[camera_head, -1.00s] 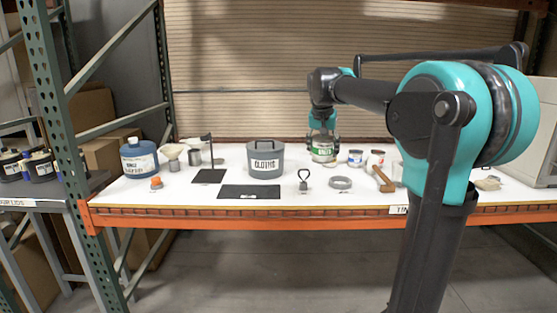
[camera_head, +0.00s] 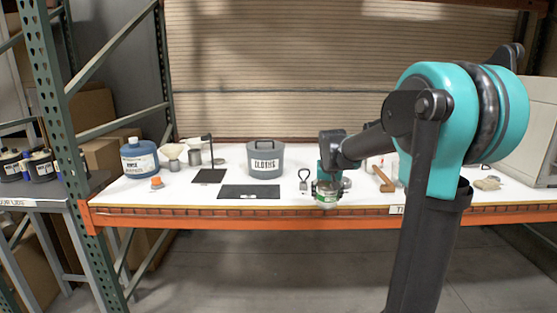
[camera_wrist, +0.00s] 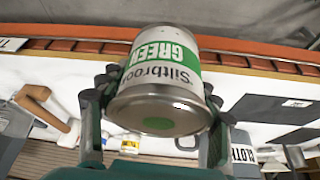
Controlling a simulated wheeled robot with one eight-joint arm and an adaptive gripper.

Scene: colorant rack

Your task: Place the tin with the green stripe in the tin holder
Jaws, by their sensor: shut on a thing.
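A label starting "TI" (camera_head: 397,210) is on the front beam.
A grey CLOTHS bucket (camera_head: 265,163) stands left of my gripper, behind a dark mat (camera_head: 249,191). A black-handled tool (camera_head: 303,183) is just left of the tin. The orange front beam (camera_head: 200,218) edges the white shelf.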

